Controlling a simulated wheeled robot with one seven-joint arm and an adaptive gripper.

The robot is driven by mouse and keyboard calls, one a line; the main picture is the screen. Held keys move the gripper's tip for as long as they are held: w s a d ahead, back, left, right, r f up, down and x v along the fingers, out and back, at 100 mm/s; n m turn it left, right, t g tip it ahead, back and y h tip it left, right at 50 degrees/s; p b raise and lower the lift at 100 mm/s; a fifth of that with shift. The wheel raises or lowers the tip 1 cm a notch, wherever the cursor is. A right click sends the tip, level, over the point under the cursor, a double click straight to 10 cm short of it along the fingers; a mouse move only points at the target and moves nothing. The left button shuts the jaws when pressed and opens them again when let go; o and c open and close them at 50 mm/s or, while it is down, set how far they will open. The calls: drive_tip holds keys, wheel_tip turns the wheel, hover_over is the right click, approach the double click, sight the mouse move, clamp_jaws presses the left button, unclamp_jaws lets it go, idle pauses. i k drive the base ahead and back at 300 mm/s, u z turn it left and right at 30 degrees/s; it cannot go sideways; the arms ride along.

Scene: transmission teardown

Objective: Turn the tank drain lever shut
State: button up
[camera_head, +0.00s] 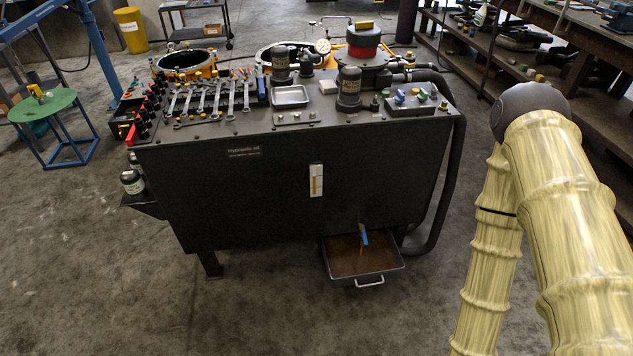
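A dark hydraulic oil tank (260,200) stands on legs in the middle of the view. Near the bottom right of its front face is a small drain with a blue lever (365,237). The lever looks upright and slightly tilted. An orange-brown streak (361,250) shows just below it, above a drip tray (381,274) holding brown liquid. The valve body is too small to make out. My arm, in a pale yellow sleeve, fills the right side. My gripper is outside the frame.
Wrenches (218,97), a small metal tray (290,96), filters and a valve block (410,101) sit on the tank top. A black hose (455,180) runs down its right side. A green stool (42,106) stands left. The floor in front is clear.

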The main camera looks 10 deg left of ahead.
sight(363, 232)
drive_tip(key=u, duration=1.25)
drive_tip(key=k, duration=0.8)
drive_tip(key=z, duration=1.1)
drive_tip(key=i, duration=0.5)
drive_tip(key=u, duration=0.05)
